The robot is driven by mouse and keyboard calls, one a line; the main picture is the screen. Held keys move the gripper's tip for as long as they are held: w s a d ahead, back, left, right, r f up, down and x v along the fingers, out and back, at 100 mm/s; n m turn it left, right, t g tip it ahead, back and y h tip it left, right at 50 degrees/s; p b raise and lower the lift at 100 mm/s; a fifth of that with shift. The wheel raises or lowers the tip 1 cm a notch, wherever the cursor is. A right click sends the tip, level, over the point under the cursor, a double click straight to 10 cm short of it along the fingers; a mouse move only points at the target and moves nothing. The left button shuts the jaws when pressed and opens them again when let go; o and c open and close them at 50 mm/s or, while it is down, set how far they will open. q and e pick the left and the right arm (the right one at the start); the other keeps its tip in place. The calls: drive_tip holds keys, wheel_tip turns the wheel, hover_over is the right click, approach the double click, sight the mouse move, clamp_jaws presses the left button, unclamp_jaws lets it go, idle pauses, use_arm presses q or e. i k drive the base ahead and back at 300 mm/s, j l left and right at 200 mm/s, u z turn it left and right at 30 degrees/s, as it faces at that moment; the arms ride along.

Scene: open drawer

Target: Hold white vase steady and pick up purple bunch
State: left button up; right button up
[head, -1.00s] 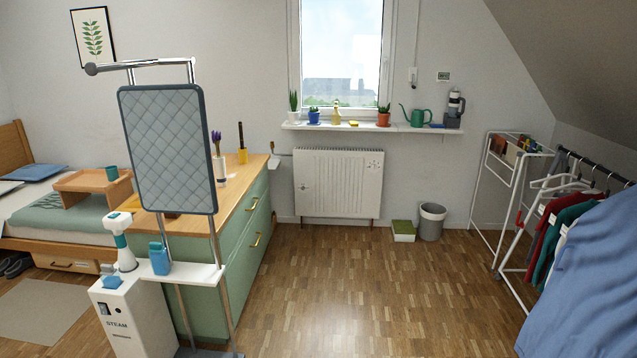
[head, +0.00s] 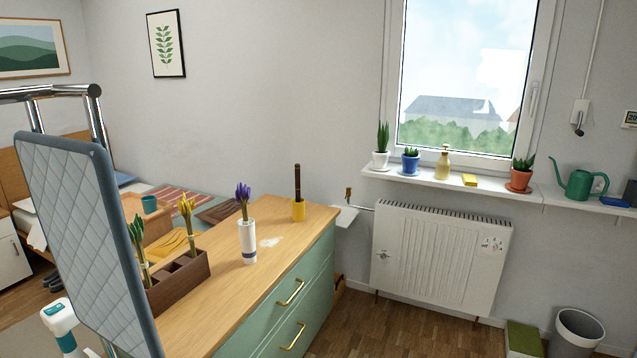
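The white vase (head: 248,242) stands upright on the wooden top of the green dresser. It has a dark band near its base. The purple bunch (head: 243,194) stands in the vase, its flower heads above the rim and its lower stems hidden inside. Neither of my grippers is in view.
A brown box with compartments (head: 183,285) holding yellow flowers (head: 188,215) stands left of the vase on the dresser top (head: 237,298). A quilted steamer board (head: 88,240) blocks the left foreground.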

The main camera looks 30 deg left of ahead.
sight(244, 192)
drive_tip(key=i+u, duration=0.2)
drive_tip(key=i, duration=0.35)
drive_tip(key=i+l+u, duration=0.15)
drive_tip(key=i, duration=0.4)
drive_tip(key=i+l+u, duration=0.2)
drive_tip(key=i, duration=0.35)
drive_tip(key=j, duration=0.1)
